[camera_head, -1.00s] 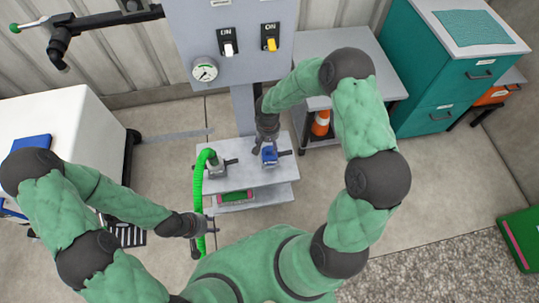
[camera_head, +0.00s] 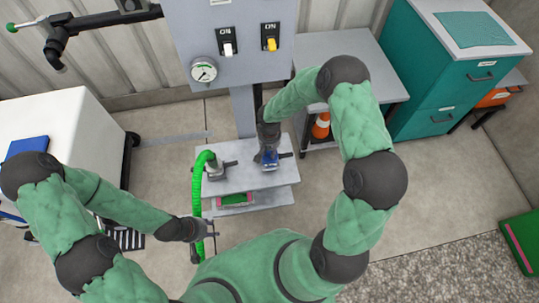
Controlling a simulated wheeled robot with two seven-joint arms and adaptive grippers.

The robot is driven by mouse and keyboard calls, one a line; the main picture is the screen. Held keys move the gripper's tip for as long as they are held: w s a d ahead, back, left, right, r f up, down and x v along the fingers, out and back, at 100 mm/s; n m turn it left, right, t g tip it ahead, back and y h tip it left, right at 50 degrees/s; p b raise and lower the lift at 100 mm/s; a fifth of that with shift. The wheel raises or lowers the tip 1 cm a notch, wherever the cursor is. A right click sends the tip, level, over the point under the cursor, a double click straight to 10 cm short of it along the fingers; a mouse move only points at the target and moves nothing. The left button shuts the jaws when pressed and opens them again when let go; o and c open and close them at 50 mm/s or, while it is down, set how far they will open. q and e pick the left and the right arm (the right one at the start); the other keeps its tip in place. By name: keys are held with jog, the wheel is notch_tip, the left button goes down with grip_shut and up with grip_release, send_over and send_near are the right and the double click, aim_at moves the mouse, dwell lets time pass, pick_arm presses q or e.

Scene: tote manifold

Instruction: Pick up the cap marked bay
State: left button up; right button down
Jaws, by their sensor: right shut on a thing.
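My left gripper (camera_head: 206,229) is low at the left, beside the lower part of a green hose (camera_head: 197,190). Its fingers are too small to tell whether they are open.
A grey fitting (camera_head: 217,170) stands at the stand's left, beside the hose. A panel with a gauge (camera_head: 203,70) and two switches rises behind. A grey table (camera_head: 352,63) with an orange cone (camera_head: 321,127) below is at right. A white cabinet (camera_head: 85,125) is at left.

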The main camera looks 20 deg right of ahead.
jog(key=shift+r, duration=0.15)
jog(key=shift+w+r+p, duration=0.1)
jog(key=shift+r+p, duration=0.25)
jog(key=shift+r, duration=0.35)
jog(key=s+a+r+p, duration=0.3)
jog(key=s+a+r, duration=0.3)
jog(key=s+r, duration=0.5)
jog(key=shift+s+r+p, duration=0.15)
jog(key=shift+s+p, duration=0.25)
jog(key=shift+s, duration=0.55)
